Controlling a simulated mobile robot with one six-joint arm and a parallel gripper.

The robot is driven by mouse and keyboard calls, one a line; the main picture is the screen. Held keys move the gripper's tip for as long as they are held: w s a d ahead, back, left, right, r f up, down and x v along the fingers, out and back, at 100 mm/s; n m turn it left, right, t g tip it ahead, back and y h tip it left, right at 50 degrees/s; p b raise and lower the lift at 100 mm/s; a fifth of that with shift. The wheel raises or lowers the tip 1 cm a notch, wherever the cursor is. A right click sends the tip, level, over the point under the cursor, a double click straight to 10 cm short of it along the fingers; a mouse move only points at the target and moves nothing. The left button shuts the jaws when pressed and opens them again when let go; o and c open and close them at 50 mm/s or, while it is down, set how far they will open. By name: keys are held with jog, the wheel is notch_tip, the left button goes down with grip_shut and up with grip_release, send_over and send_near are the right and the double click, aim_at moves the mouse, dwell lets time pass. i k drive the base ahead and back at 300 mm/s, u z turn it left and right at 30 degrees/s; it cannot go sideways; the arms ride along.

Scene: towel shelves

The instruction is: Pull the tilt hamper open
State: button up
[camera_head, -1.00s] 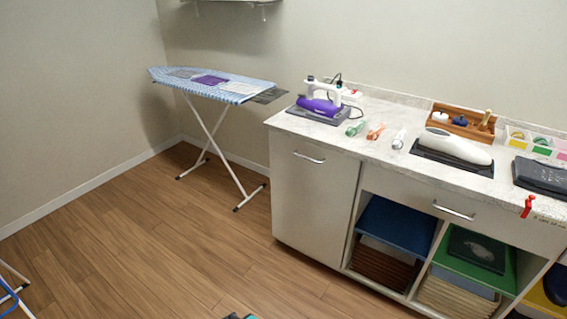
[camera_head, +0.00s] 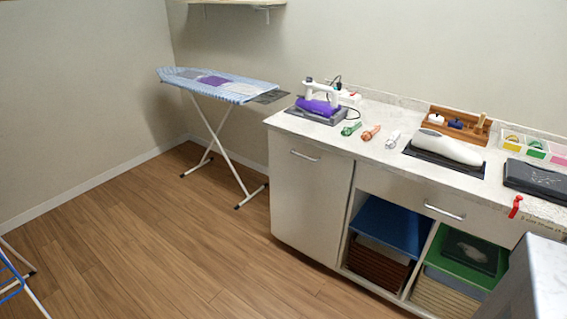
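The tilt hamper front (camera_head: 308,206) is a tall white panel at the left end of the counter unit. It is shut, flush with the cabinet. Its metal bar handle (camera_head: 305,155) is near the top edge. My gripper is not in view, so its state and its distance from the handle are hidden.
A drawer handle (camera_head: 444,212) sticks out to the right. An ironing board (camera_head: 226,86) stands at the left. The wooden floor (camera_head: 190,250) before the hamper is clear.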

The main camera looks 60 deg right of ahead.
aim_at(311, 185)
jog(key=z, duration=0.05)
jog(key=k, duration=0.7)
jog(key=z, duration=0.55)
jog(key=k, duration=0.65)
jog(key=u, duration=0.5)
jog(key=i, duration=1.95)
jog(key=z, duration=0.95)
jog(key=i, duration=0.4)
jog(key=z, duration=0.05)
